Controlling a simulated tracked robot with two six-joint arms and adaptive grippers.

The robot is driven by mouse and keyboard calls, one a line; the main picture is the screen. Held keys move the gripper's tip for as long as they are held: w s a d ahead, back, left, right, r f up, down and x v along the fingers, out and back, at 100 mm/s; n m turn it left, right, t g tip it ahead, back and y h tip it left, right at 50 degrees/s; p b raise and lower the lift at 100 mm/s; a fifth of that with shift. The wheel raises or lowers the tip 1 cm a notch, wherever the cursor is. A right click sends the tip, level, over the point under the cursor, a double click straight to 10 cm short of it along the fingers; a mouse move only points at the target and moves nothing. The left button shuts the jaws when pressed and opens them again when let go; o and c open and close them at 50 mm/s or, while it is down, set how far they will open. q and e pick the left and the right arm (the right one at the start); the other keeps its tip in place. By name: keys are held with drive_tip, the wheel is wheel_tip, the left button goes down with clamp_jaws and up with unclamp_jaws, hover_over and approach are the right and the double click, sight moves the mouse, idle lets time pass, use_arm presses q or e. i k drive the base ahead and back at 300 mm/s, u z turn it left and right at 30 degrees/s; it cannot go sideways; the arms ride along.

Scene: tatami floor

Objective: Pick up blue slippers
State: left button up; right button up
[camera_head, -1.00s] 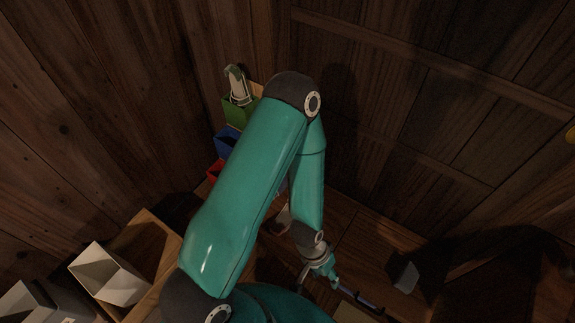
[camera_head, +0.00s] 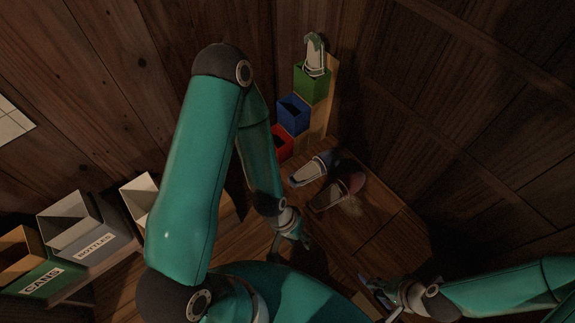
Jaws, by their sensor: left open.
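Green (camera_head: 312,86), blue (camera_head: 293,116) and red (camera_head: 281,143) boxes stand stepped near the corner; a pale green slipper (camera_head: 315,55) stands in the green one. Bins labelled BOTTLES (camera_head: 92,245) and CANS (camera_head: 40,283) stand at lower left. Wooden walls close in the back.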

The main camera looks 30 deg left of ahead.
sight(327, 161)
drive_tip(key=u, duration=0.6)
drive_tip(key=k, duration=0.9)
drive_tip(key=u, duration=0.1)
drive_tip(key=i, duration=0.95)
drive_tip(key=z, duration=0.1)
